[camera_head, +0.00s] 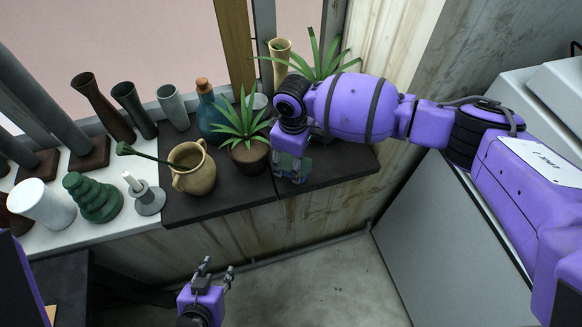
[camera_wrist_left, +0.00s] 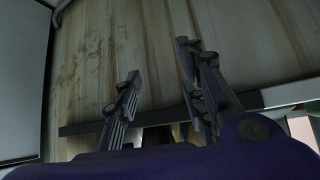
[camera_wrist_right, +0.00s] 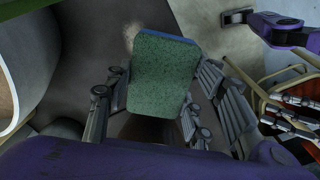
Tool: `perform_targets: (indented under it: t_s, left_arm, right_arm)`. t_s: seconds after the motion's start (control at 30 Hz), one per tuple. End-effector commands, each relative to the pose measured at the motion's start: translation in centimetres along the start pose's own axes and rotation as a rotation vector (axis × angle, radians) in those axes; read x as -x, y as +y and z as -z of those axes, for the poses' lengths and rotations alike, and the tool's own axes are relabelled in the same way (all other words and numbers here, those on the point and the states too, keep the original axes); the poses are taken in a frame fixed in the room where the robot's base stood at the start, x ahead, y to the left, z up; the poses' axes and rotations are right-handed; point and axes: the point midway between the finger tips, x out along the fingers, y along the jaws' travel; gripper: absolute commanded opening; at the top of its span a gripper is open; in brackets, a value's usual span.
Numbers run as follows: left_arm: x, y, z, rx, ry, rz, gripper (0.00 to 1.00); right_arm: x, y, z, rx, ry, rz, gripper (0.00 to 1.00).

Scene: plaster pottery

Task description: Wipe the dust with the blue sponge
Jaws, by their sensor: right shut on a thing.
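The sponge (camera_wrist_right: 162,75) has a green scouring face and a blue edge. My right gripper (camera_head: 289,178) is shut on it, low over the dark board (camera_head: 340,174) beside the potted plant. In the head view the sponge (camera_head: 300,164) is partly hidden by the fingers. I cannot tell whether it touches the board. A faint pale patch, perhaps dust (camera_wrist_right: 131,36), shows beside the sponge's top corner in the right wrist view. My left gripper (camera_head: 215,268) is open and empty, in front of and below the ledge; its spread fingers also show in the left wrist view (camera_wrist_left: 157,78).
A plant in a brown pot (camera_head: 250,158) stands left of my right gripper, another plant (camera_head: 318,62) behind it. A tan jug (camera_head: 194,172) and blue bottle (camera_head: 210,118) stand further left. Several vases line the window. The board's right end is clear.

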Motion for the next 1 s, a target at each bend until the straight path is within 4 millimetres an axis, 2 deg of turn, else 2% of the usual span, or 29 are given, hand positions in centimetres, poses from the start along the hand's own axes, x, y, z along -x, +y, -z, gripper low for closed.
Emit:
perform_targets:
  t_s: [0.03,0.1,0.4,1.0]
  left_arm:
    - [0.1,0.1,0.8,-0.001,0.013,-0.002,0.38]
    - [0.1,0.1,1.3,-0.004,0.017,-0.004,0.38]
    - [0.2,0.1,1.7,-0.02,0.017,-0.011,0.38]
    - [0.2,0.3,1.7,-0.011,0.019,-0.011,0.38]
  right_arm:
    - [1.0,0.1,0.0,-0.001,0.004,-0.007,0.21]
    - [1.7,0.1,0.0,-0.002,0.005,-0.007,0.21]
    - [3.7,0.0,-0.3,-0.006,0.002,-0.004,0.21]
    - [3.5,-0.2,-0.5,-0.011,0.0,0.001,0.21]
